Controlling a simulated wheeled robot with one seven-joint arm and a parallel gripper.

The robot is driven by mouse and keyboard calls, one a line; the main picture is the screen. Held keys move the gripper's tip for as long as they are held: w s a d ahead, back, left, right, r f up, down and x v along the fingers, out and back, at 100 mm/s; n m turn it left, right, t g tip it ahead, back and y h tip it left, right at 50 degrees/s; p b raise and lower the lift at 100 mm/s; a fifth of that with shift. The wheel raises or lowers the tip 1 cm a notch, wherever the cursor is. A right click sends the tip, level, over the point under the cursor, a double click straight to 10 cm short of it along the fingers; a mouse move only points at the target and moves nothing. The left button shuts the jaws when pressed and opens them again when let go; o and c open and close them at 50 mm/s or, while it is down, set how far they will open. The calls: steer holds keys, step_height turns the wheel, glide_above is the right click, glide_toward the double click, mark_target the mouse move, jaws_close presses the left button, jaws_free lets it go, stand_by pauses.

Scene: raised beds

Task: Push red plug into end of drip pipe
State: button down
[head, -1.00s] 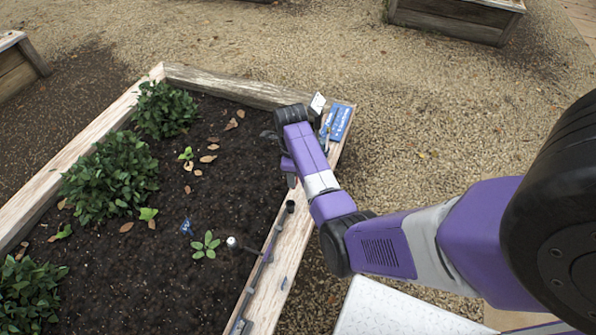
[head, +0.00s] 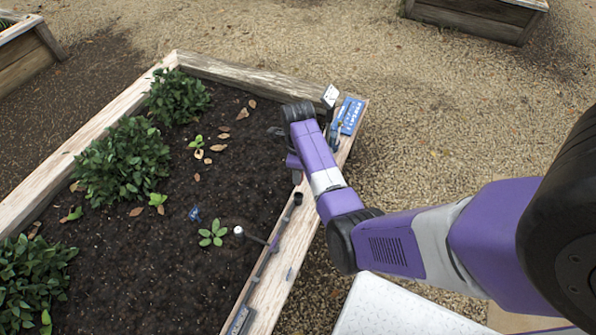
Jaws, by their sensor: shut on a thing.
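The drip pipe (head: 263,262) is a thin dark line along the inner edge of the bed's right-hand board. Its dark open end (head: 298,198) points up the picture, toward my gripper. My gripper (head: 296,174) is just above that end in the picture, mostly hidden by its own purple body. A small bit of the red plug (head: 297,179) shows at its tip, and the jaws are shut on it. The plug and the pipe end look a short gap apart; their exact alignment cannot be told from here.
The raised bed's wooden rim (head: 285,270) runs beside the pipe. A blue card (head: 350,115) lies at the far corner. A small grey-headed emitter (head: 239,231) and a seedling (head: 212,233) stand left of the pipe. Bushy plants (head: 122,158) line the left side.

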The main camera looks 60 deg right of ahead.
steer(key=shift+f+b, duration=1.7)
steer(key=shift+f, duration=1.25)
steer(key=shift+f+b, duration=1.1)
steer(key=shift+f, duration=1.15)
steer(key=c, duration=1)
jaws_free()
steer(key=o, duration=0.5)
steer(key=shift+r, duration=0.15)
steer(key=shift+r+p, duration=3.4)
steer(key=shift+p, duration=0.25)
